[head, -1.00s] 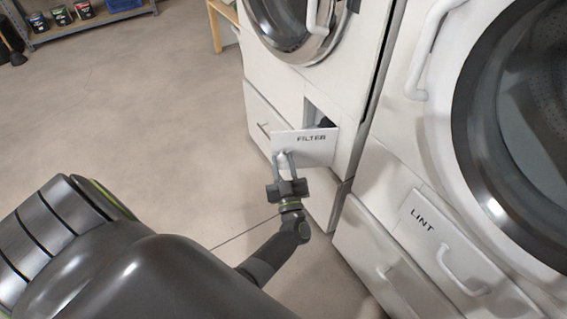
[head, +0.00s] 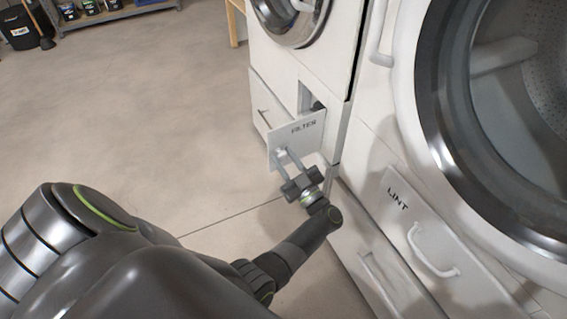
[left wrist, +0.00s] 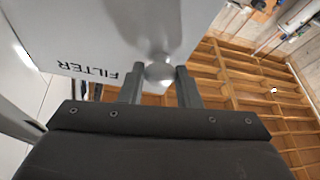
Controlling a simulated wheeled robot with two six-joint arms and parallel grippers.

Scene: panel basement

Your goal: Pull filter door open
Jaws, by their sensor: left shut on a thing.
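The white filter door (head: 298,139), lettered FILTER, stands swung out from the lower front of the far white machine, with a dark opening (head: 305,97) behind it. My left gripper (head: 284,158) is shut on the pale knob on the door's outer face. In the left wrist view the door (left wrist: 110,40) fills the upper left, its lettering upside down, and the rounded knob (left wrist: 159,71) sits between the two fingers of my left gripper (left wrist: 160,85). My right gripper is not in view.
A nearer white machine with a large round door (head: 520,110) stands at the right. Its LINT panel (head: 430,225) has a white handle. Open concrete floor (head: 130,120) lies to the left, with a shelf (head: 115,14) at the back.

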